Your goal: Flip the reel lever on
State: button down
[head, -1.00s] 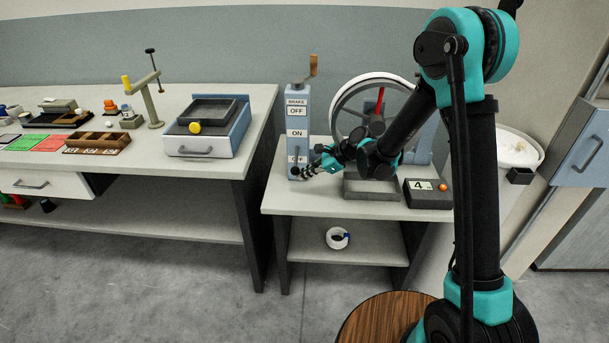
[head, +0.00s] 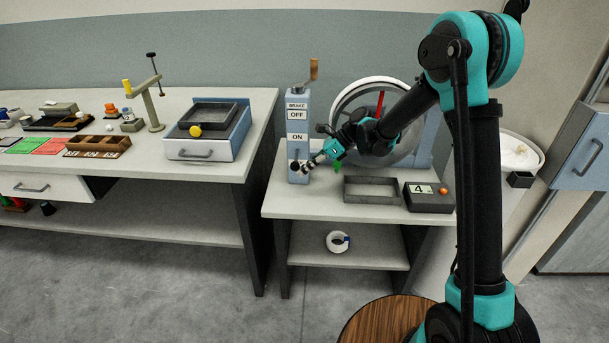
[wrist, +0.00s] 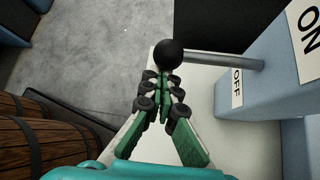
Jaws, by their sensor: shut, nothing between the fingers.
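The blue lever post (head: 298,107) stands at the left of the reel (head: 378,98) on the small bench. It carries an ON label (head: 297,137) and, in the wrist view, an OFF label (wrist: 237,88) lower down. The lever (wrist: 225,60) is a grey rod sticking out of the post beside that lower OFF label, ending in a black ball knob (wrist: 168,53). My gripper (wrist: 163,80) is shut and empty, its fingertips right at the near underside of the knob. I cannot tell whether they touch. In the head view my gripper (head: 308,166) is just right of the knob.
A white roll (head: 337,241) lies on the shelf below. A wooden round top (head: 385,320) stands in front. The left workbench holds a blue drawer box (head: 208,130).

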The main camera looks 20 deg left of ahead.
aim_at(297, 163)
jog(key=shift+w+a+r, duration=0.1)
jog(key=shift+w+r, duration=0.05)
jog(key=shift+r, duration=0.95)
jog(key=shift+w+r, duration=0.15)
jog(key=shift+r, duration=0.95)
jog(key=shift+w+r, duration=0.1)
